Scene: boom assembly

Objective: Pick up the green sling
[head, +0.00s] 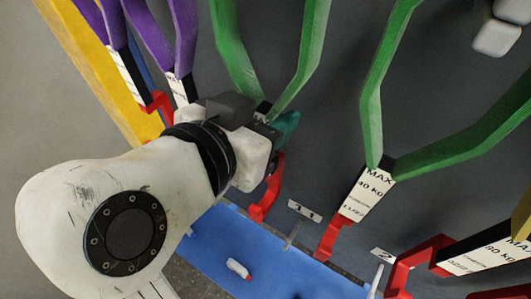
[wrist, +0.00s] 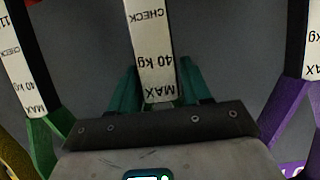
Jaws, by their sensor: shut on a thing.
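A green sling (head: 308,45) hangs in two straps in the upper middle of the head view, its straps meeting at my gripper (head: 284,127). In the wrist view its white label (wrist: 152,50), reading MAX 40 kg, lies between the teal fingers of my gripper (wrist: 157,92), which is shut on it. My wrist hides most of this label in the head view. A red hook (head: 268,190) shows just below the gripper; whether the sling touches it is hidden. A second green sling (head: 371,110) with a MAX 40 kg label hangs to the right, at another red hook (head: 333,238).
Purple slings (head: 181,35) hang close on the left, beside a yellow beam (head: 85,60). Another labelled sling (head: 485,255) and red hook (head: 420,262) are at the lower right. A grey-white object (head: 497,38) is at top right.

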